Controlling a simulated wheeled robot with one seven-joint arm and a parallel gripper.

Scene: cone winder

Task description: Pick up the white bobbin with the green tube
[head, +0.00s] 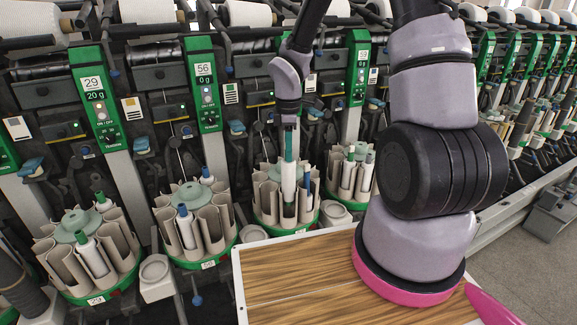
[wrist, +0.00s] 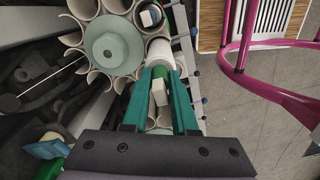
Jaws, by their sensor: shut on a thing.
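My gripper (head: 288,158) points down over the third magazine from the left. Its two green fingers (wrist: 161,74) are shut on the green tube of a white bobbin (head: 288,182). The bobbin is upright at the front of the magazine; its white yarn shows just past the fingertips in the wrist view (wrist: 160,50). A short green part shows below the yarn in the head view. I cannot tell whether its lower end is clear of the pocket. The magazine has beige pockets and a green base rim (head: 290,229).
Another bobbin (head: 306,182) with a blue tube stands close on the right in the same magazine. Similar magazines stand left (head: 195,256) and right (head: 350,203). A wood-topped table (head: 285,275) with a white edge lies in front. Winder panels (head: 205,90) rise behind.

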